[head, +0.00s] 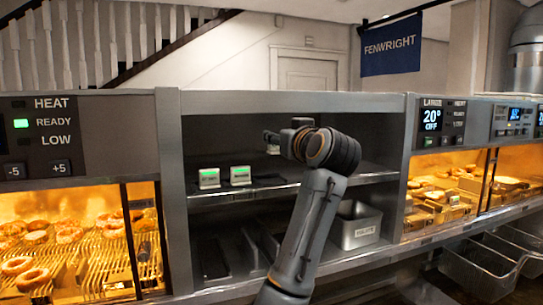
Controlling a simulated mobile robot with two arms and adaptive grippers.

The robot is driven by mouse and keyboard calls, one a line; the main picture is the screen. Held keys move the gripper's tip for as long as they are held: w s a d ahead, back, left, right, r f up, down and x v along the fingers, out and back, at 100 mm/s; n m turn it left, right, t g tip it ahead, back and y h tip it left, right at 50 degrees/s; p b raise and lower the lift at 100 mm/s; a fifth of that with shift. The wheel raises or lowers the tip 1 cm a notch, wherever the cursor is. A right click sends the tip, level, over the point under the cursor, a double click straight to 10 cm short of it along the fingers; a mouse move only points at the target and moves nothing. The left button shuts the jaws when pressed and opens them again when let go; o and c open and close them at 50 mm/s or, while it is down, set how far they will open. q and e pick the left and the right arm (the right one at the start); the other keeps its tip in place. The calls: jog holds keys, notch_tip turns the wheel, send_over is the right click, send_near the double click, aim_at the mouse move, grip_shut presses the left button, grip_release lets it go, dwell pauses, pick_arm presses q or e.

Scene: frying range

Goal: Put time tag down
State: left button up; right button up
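Two small white time tags with lit green tops stand side by side on the upper shelf, a left one (208,178) and a right one (240,175). My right arm rises from the bottom middle, and its gripper (272,141) points left above the shelf, higher than and to the right of the two tags. A small pale piece (272,150) shows at the fingertips. It may be another tag, but the wrist hides most of it and the finger opening. My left gripper is out of view.
The grey shelf (285,188) has free room right of the tags, partly behind my arm. A metal bin (357,226) and dark trays (212,257) sit below. Heated doughnut cabinets with a left panel (45,137) and right display (432,119) flank the shelf.

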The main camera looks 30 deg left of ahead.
aim_at(276, 150)
pick_arm(q)
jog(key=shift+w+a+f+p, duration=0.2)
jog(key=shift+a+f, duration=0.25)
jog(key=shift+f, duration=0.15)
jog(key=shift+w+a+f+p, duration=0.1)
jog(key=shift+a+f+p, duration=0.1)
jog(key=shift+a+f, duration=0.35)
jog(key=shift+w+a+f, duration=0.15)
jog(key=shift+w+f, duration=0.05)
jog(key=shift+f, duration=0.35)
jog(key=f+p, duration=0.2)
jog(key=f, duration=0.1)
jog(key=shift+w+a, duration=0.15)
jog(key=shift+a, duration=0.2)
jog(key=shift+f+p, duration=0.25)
jog(key=shift+p, duration=0.15)
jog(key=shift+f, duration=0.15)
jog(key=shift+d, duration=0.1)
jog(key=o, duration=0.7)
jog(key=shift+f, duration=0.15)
